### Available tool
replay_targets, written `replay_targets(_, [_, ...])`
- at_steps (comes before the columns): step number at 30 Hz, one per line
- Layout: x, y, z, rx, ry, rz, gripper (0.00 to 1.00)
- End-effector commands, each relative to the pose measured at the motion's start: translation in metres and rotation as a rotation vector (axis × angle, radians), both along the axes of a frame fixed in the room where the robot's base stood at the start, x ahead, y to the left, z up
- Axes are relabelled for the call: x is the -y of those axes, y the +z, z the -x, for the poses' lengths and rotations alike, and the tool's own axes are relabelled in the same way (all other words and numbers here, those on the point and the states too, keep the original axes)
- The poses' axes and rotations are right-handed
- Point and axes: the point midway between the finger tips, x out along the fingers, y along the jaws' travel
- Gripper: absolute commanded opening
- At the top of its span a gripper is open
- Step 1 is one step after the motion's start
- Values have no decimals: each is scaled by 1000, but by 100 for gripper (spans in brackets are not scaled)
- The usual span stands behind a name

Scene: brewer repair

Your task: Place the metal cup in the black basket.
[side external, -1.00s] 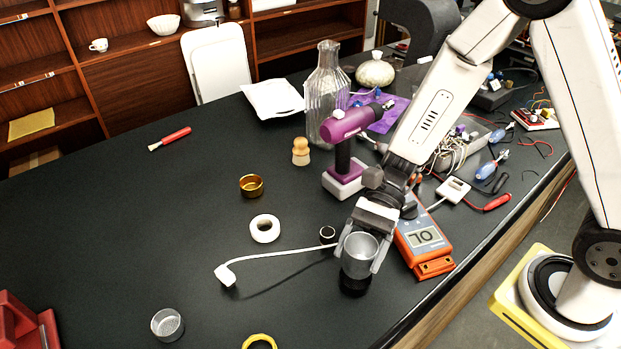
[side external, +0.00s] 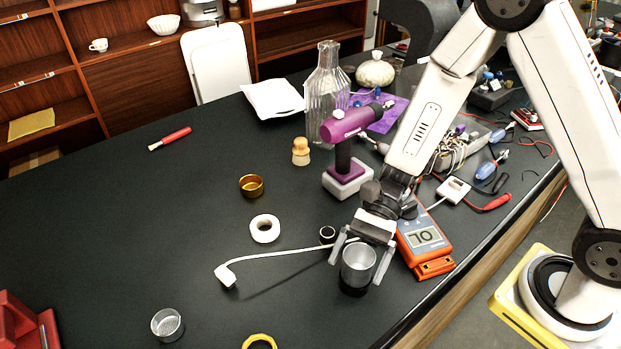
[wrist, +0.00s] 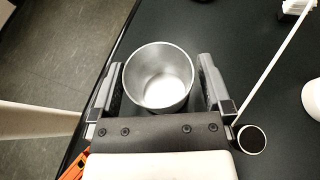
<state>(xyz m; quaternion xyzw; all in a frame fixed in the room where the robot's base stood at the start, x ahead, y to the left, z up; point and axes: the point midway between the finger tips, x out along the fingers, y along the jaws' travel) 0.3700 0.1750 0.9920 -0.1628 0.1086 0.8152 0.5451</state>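The metal cup (side external: 358,264) is silver and upright, with its open mouth facing up. Its lower end sits in or on a dark round piece, seemingly the black basket (side external: 354,290), on the black table; how deep it sits is hard to tell. My gripper (side external: 360,260) is open, with one finger on each side of the cup and small gaps. In the wrist view the cup (wrist: 158,77) stands empty between the spread fingers of my gripper (wrist: 160,72). The basket cannot be made out there against the black table.
A white long-handled piece (side external: 228,275) reaches close to the left finger. A small dark-topped ring (side external: 327,235) stands nearby. An orange multimeter (side external: 423,240) lies close on the right, near the table edge. A purple drill (side external: 345,150) stands behind.

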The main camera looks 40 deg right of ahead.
Motion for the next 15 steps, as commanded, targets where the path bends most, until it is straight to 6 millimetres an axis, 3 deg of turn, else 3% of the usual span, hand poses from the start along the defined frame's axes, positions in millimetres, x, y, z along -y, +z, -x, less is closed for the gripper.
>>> replay_targets(10, [1,4,0,0,0,0,100])
replay_targets(15, [13,9,-6,2,-2,-1,100])
